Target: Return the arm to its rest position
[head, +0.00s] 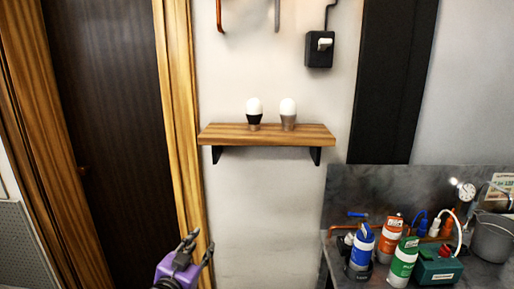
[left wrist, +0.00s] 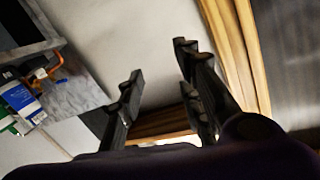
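My left gripper (head: 193,246) is at the bottom of the head view, below and left of the wooden wall shelf. Its purple body and dark fingers show there. In the left wrist view the gripper's two fingers (left wrist: 160,85) stand apart with nothing between them. The gripper is clear of the shelf and the workbench. My right gripper is in neither view.
Two bulbs, one with a black base (head: 254,113) and one with a grey base (head: 288,113), stand on the shelf (head: 265,134). A switch box (head: 319,49) hangs above. Bottles, a gauge (head: 466,191) and a bucket (head: 491,238) crowd the workbench at right. A wooden door frame (head: 180,120) stands left.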

